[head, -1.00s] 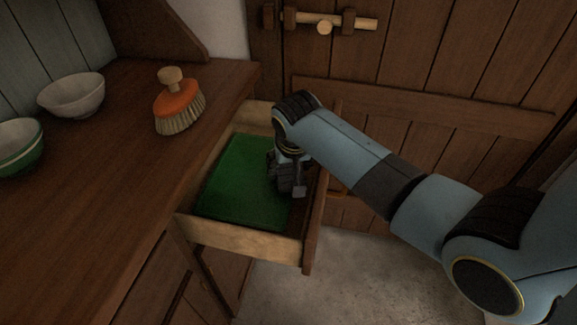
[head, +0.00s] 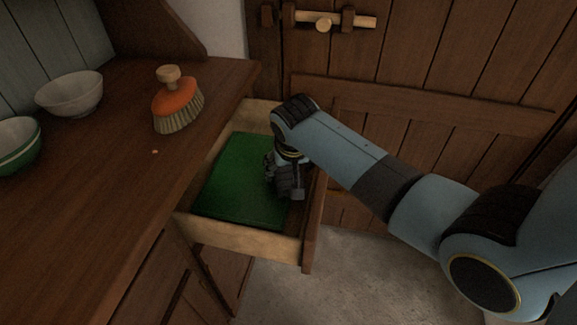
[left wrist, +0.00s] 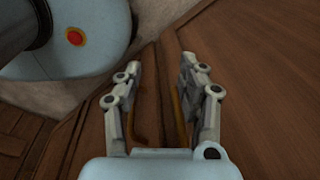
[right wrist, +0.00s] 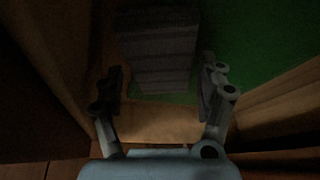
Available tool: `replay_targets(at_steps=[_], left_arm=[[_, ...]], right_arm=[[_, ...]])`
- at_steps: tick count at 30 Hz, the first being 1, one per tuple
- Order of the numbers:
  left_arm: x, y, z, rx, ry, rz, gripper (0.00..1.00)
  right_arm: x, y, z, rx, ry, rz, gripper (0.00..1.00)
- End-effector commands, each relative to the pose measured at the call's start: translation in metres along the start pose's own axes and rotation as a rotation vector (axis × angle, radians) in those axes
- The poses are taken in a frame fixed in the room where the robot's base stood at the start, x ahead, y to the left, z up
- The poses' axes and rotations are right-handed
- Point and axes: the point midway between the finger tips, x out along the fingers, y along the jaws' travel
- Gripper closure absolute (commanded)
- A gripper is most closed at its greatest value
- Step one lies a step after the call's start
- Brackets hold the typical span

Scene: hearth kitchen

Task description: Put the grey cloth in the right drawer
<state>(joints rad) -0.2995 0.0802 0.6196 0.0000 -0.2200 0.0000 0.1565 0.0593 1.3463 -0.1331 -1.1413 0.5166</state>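The right drawer (head: 240,241) is pulled open from the counter, with a flat green sheet (head: 235,180) on its floor. My right gripper (head: 284,182) is down inside it, over the sheet's right edge. In the right wrist view a grey, banded, layered thing (right wrist: 160,48), seemingly the folded grey cloth, lies partly over the green. The right gripper's fingers (right wrist: 162,88) are apart on either side of its near end, with gaps showing. In the head view I cannot separate the cloth from the gripper. My left gripper (left wrist: 160,78) is open and empty over brown wood.
On the counter (head: 95,190) stand an orange brush (head: 177,105), a white bowl (head: 70,94) and a green bowl (head: 18,145). A tiny orange speck (head: 155,152) shows there too. A plank door (head: 440,120) is behind my right arm.

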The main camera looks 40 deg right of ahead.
Motion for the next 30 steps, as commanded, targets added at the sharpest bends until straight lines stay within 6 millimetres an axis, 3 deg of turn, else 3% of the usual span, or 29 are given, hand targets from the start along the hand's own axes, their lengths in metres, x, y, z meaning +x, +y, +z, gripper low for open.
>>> replay_targets(at_steps=[8,21,30], left_arm=[[-0.005,0.000,0.000,0.000,0.000,0.000,0.60],[-0.026,-0.002,-0.004,0.000,0.003,0.000,0.60],[-0.028,-0.002,-0.004,0.000,0.004,0.000,0.60]], right_arm=[[-0.015,0.000,-0.006,0.000,0.002,0.000,0.26],[-0.110,0.000,-0.005,0.001,0.002,-0.001,0.26],[-0.131,0.000,-0.005,0.000,0.000,0.000,0.26]])
